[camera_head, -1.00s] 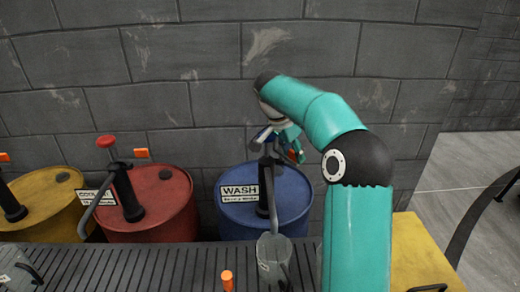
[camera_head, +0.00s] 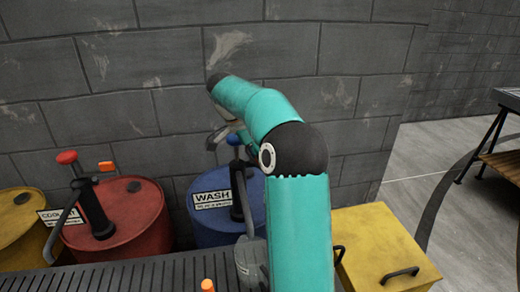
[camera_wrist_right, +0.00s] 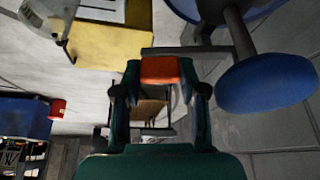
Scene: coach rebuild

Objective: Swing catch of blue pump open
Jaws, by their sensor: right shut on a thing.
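The blue pump's knob (camera_head: 233,140) tops its black column on the blue WASH drum (camera_head: 205,222). In the right wrist view the blue knob (camera_wrist_right: 267,84) is large at the right, beside the dark column. My right gripper (camera_wrist_right: 160,78) is shut on the orange end of the catch (camera_wrist_right: 160,69). A dark bar runs from that end toward the pump column. In the head view my right arm covers most of the gripper and the catch. My left gripper is in neither view.
A red drum (camera_head: 145,222) with its own red-knobbed pump stands left of the blue one. A grey can (camera_head: 247,262) is under the blue pump's spout, partly behind my arm. A yellow box (camera_head: 385,245) lies right. A block wall stands behind.

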